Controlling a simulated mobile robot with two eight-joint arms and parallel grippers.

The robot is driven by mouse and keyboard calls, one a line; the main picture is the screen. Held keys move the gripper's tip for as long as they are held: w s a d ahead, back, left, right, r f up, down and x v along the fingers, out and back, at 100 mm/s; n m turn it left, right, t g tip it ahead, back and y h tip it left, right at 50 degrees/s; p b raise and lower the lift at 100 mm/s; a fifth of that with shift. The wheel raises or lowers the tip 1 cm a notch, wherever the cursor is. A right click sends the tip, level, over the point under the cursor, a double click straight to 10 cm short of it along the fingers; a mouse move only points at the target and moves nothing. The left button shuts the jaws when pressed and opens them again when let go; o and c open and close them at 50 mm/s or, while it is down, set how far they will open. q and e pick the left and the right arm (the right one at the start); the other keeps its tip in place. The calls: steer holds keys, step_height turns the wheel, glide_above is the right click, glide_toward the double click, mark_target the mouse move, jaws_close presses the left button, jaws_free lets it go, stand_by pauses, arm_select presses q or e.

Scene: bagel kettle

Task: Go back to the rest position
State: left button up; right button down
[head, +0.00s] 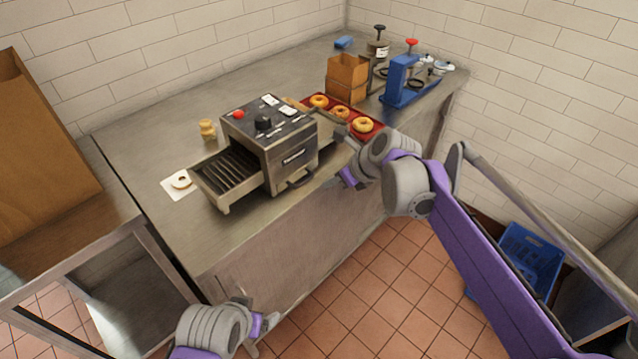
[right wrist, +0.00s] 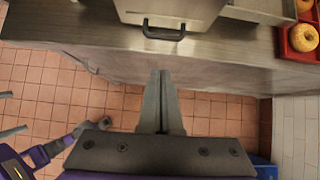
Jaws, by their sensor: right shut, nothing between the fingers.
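My right gripper (head: 350,180) is at the front edge of the steel counter (head: 225,235), to the right of the toaster machine. Its fingers also show in the right wrist view (right wrist: 161,75), pressed together and empty, pointing at the counter front below the toaster's handle (right wrist: 164,32). My left gripper (head: 270,321) is low at the bottom of the head view, in front of the counter and over the tiled floor. It is small there, and its finger gap cannot be made out. Neither gripper shows anything held.
A blue crate (head: 530,252) is on the floor.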

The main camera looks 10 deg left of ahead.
steer(key=s+d+n+h+p, duration=0.1)
steer(key=s+d+n+h, duration=0.2)
steer(key=s+d+n, duration=0.95)
arm_select(q)
steer(key=r, duration=0.1)
steer(key=w+r+p, duration=0.1)
steer(key=shift+w+r, duration=0.2)
steer(key=shift+r, duration=0.2)
arm_select(e)
steer(key=s+d+f+n+h, duration=0.1)
steer(key=s+d+f+n, duration=0.3)
steer(key=s+d+n, duration=0.1)
steer(key=s+d+f+n+t+h, duration=0.1)
steer(key=s+d+f+n+h, duration=0.1)
steer(key=s+d+f+n, duration=0.2)
steer(key=s+d+n, duration=0.1)
steer(key=s+n, duration=0.2)
steer(key=s, duration=0.3)
steer(key=shift+s+d, duration=0.3)
steer(key=shift+d, duration=0.1)
steer(key=shift+f, duration=0.1)
